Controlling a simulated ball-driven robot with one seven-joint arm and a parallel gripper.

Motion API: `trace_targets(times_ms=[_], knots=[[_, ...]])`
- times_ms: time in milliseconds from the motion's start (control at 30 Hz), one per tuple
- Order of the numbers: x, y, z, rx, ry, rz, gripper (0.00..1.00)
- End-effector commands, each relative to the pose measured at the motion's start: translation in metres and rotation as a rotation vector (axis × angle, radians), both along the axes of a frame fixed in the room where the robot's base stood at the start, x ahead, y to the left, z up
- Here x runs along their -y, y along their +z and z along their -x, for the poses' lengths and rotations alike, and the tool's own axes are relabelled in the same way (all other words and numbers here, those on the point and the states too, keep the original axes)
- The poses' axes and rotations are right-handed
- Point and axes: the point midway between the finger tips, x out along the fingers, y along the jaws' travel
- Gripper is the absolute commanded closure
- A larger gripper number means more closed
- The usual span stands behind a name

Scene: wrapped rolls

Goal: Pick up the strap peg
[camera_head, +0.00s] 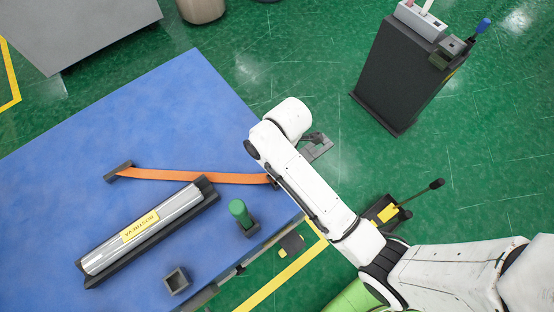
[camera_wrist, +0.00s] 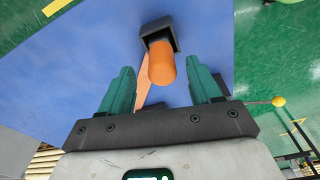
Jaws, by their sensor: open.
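The strap peg (camera_wrist: 161,62) is a short orange cylinder in the wrist view. It stands in a dark square holder (camera_wrist: 157,29) on the blue surface and shows just beyond and between my fingertips. My gripper (camera_wrist: 159,68) has its two green fingers apart, one to each side of the peg, with no contact visible. The orange strap (camera_wrist: 144,85) runs beneath the gripper. In the head view the strap (camera_head: 190,177) lies across the blue table to a dark end block near my arm. My arm hides the peg there.
On the blue table (camera_head: 60,160) are a wrapped silver roll (camera_head: 175,215) in a dark cradle, a green peg (camera_head: 240,211) in a dark holder and an empty square holder (camera_head: 177,281). A dark cabinet (camera_head: 393,75) stands on the green floor beyond the table edge.

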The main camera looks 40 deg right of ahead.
Motion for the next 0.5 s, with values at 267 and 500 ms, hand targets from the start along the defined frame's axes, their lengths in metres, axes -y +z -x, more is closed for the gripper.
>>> trace_targets(times_ms=[267,500], knots=[[-0.003,-0.037,0.002,-0.003,0.000,0.000,0.37],[-0.004,-0.042,0.002,0.000,0.000,0.000,0.37]])
